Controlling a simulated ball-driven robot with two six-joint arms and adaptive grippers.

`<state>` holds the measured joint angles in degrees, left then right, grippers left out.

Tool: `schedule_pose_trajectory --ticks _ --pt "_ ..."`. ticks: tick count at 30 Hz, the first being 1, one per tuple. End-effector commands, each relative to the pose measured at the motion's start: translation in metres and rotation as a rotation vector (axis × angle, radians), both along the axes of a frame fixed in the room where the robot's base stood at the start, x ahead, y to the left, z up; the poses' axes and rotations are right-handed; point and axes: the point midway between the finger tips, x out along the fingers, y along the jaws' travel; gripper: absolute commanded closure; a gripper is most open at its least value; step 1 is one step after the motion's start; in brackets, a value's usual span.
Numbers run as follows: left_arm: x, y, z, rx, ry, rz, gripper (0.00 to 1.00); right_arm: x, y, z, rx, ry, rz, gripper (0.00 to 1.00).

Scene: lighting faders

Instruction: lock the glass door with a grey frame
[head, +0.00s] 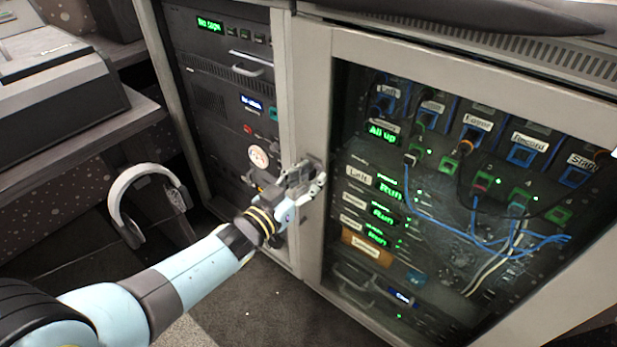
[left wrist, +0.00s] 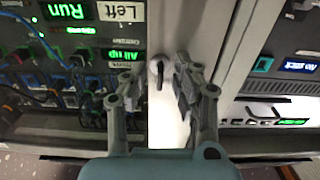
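The glass door's grey frame (head: 316,110) surrounds the pane on the right-hand rack in the head view; the door looks closed. In the left wrist view, the frame's upright shows as a pale strip (left wrist: 168,128). A small round lock with a dark key or lever (left wrist: 158,73) sits on that strip. My left gripper (head: 303,180) is at the frame's left upright. In the left wrist view, my left gripper (left wrist: 156,80) has its fingers apart, one on each side of the lock; I cannot tell if they touch it. My right gripper is not in view.
Behind the glass are lit modules and blue cables (head: 450,225). A second rack (head: 225,80) stands left of the door. White headphones (head: 135,185) hang beside the desk (head: 75,125) at left. Open carpet (head: 250,310) lies below the arm.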

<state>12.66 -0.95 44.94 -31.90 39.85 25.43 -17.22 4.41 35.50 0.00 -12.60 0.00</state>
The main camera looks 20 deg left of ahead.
Motion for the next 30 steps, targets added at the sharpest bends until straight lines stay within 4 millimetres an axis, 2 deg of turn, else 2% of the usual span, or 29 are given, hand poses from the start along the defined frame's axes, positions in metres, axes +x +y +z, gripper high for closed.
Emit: schedule_pose_trajectory --ticks 4,8,15,21,25,30 --pt "-0.002 0.001 0.0 0.0 0.0 0.0 0.71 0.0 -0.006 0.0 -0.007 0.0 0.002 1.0" --pt "-0.015 0.006 -0.001 0.002 0.0 0.0 0.71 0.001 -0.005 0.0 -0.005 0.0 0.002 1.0" --pt "-0.065 0.024 -0.001 0.002 0.002 0.0 0.71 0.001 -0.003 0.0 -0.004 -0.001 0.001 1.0" --pt "-0.099 0.036 0.0 0.001 0.001 -0.001 0.71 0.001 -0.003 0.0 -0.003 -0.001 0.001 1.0" --pt "-0.11 0.04 0.0 0.001 0.0 0.0 0.71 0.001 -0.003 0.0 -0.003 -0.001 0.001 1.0" --pt "-0.113 0.041 0.0 0.0 0.0 0.0 0.71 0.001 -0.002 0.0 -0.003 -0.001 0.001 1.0"
